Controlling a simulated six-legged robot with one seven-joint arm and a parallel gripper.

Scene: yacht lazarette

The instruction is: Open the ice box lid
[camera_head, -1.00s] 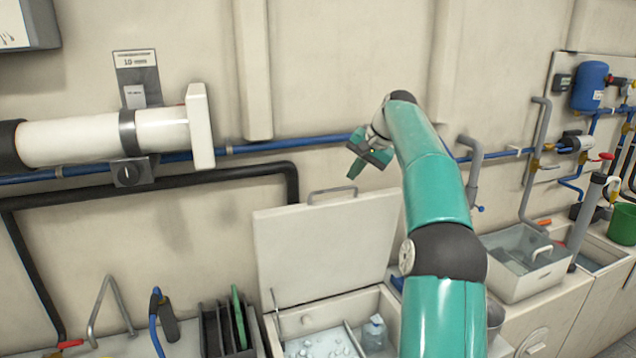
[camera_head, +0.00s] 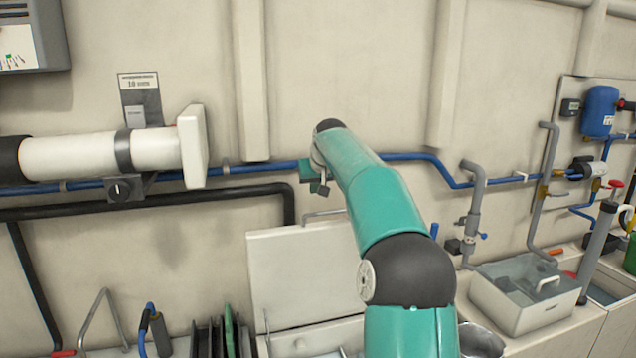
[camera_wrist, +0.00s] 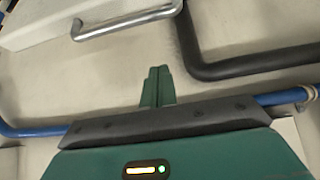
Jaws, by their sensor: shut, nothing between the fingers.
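The pale ice box lid (camera_head: 300,275) stands raised, nearly upright, in front of the wall in the head view. Its metal bar handle (camera_head: 322,213) runs along the top edge; it also shows in the wrist view (camera_wrist: 125,21), with part of the lid beside it at top left. The ice box (camera_head: 318,337) below shows only its rear rim; its inside is nearly all cut off by the frame. My gripper (camera_head: 321,188) is just above the handle in the picture, partly hidden by my arm. In the wrist view its green fingers (camera_wrist: 157,74) are shut, empty and apart from the handle.
A blue pipe (camera_head: 250,168) and a black pipe (camera_head: 150,205) run along the wall behind my gripper. A white cylinder (camera_head: 90,153) is mounted at left. A rack of dark panels (camera_head: 215,340) stands left of the ice box. A grey basin (camera_head: 525,300) is at right.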

